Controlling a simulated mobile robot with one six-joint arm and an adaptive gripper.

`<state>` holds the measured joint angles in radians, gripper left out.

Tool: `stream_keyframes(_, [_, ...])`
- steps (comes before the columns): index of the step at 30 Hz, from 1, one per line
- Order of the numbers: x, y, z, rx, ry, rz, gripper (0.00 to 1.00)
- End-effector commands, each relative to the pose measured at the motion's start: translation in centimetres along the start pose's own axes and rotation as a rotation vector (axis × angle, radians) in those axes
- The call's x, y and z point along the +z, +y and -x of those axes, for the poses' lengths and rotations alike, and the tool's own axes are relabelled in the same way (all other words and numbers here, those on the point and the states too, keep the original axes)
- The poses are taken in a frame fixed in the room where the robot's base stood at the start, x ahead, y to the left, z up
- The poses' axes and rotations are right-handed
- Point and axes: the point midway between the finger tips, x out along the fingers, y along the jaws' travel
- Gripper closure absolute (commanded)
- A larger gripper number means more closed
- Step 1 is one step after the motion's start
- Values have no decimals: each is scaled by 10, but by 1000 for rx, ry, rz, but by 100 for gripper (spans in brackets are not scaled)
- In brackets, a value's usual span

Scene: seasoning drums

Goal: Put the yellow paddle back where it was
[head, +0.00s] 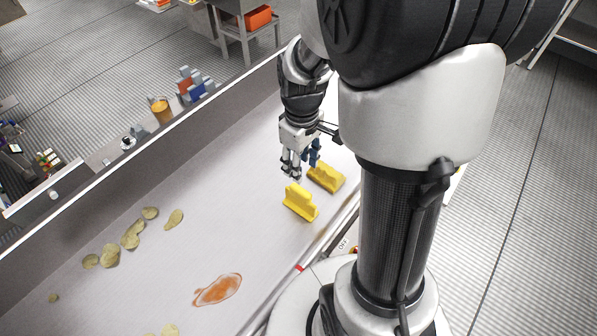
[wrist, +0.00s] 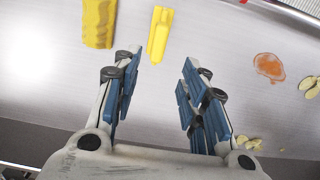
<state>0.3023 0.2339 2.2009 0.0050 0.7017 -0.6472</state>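Two yellow pieces lie side by side on the pale conveyor surface, and I cannot tell for sure which is the paddle. The nearer, brighter yellow piece (head: 300,202) has a raised ridge; in the wrist view it is the narrow one (wrist: 159,33), just beyond the gap between my fingertips. The darker yellow piece (head: 327,177) has an uneven top and shows wider at the top left of the wrist view (wrist: 99,22). My gripper (head: 302,168) is open and empty, above the surface close to both pieces. Its blue finger pads stand apart in the wrist view (wrist: 158,62).
Several chips (head: 131,237) and an orange-red sauce spill (head: 217,290) lie on the conveyor, away from the yellow pieces. A raised side wall (head: 120,185) runs along the far side. An orange container (head: 161,110) and blue and orange items (head: 190,85) stand beyond it.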

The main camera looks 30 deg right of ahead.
Motion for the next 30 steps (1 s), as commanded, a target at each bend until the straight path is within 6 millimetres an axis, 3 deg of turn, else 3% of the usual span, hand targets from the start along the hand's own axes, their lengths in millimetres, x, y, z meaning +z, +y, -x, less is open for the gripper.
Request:
stream_keyframes(8, [12,-50,81,68,125,-100,61])
stream_keyframes(15, [50,-106,136,91,273,-228,61])
stream_keyframes(22, [82,-138,154,79,375,-314,61])
stream_keyframes(30, [90,-144,157,71,398,-340,61])
